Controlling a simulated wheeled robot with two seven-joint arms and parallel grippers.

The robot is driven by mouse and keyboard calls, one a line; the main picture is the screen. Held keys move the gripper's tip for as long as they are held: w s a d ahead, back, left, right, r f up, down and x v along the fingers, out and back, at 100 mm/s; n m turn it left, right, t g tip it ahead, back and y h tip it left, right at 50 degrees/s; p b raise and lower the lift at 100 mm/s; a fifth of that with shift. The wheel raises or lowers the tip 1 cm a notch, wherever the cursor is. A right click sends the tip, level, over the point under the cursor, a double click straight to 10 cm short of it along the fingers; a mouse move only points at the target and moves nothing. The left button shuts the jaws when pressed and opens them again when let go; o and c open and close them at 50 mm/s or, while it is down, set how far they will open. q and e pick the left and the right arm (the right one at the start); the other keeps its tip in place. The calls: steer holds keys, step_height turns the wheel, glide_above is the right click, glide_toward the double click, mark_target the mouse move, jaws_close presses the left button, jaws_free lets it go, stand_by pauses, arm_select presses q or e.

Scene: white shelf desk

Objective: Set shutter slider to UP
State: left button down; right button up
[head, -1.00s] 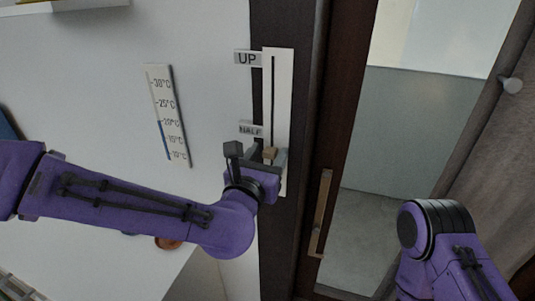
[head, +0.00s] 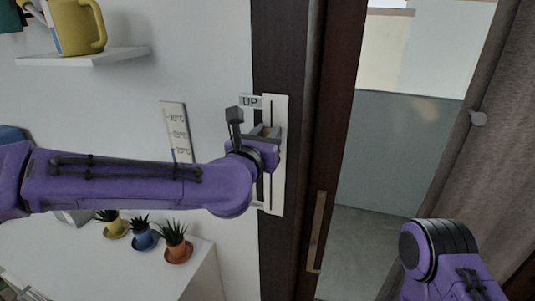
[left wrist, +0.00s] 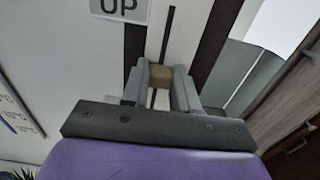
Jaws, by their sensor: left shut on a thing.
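The shutter slider's white plate (head: 277,190) is mounted upright on the dark door frame, with a dark slot down its middle. The "UP" label (head: 250,102) is at its top left and also shows in the left wrist view (left wrist: 119,8). My left gripper (head: 268,135) is shut on the tan slider knob (left wrist: 160,76), a little below the "UP" label. In the left wrist view the knob sits between both fingers, with slot visible above it. The "HALF" label is hidden behind my left arm. My right arm is at the lower right; its gripper is out of view.
A thermometer (head: 176,125) hangs on the wall left of the slider. Potted plants (head: 176,240) stand on a white surface below my left arm. A watering can (head: 77,28) is on a shelf. A door handle (head: 317,230) is to the right.

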arm_select(q)
step_height(320, 180, up, 7)
steer(key=shift+a+f+p, duration=0.1)
steer(key=shift+p, duration=1.05)
arm_select(e)
step_height(320, 180, up, 4)
steer(key=shift+f, duration=0.25)
steer(key=shift+s, duration=0.1)
arm_select(q)
steer(key=c, duration=0.8)
jaws_free()
steer(key=shift+c, duration=0.2)
steer(key=shift+s+f+b, duration=0.15)
steer(key=shift+s+b, duration=0.1)
steer(key=shift+b, duration=0.05)
steer(key=b, duration=0.4)
glide_toward(272, 101)
steer(key=v, duration=0.4)
steer(key=shift+r, duration=0.25)
arm_select(e)
step_height(272, 101, down, 5)
steer(key=shift+r, duration=0.1)
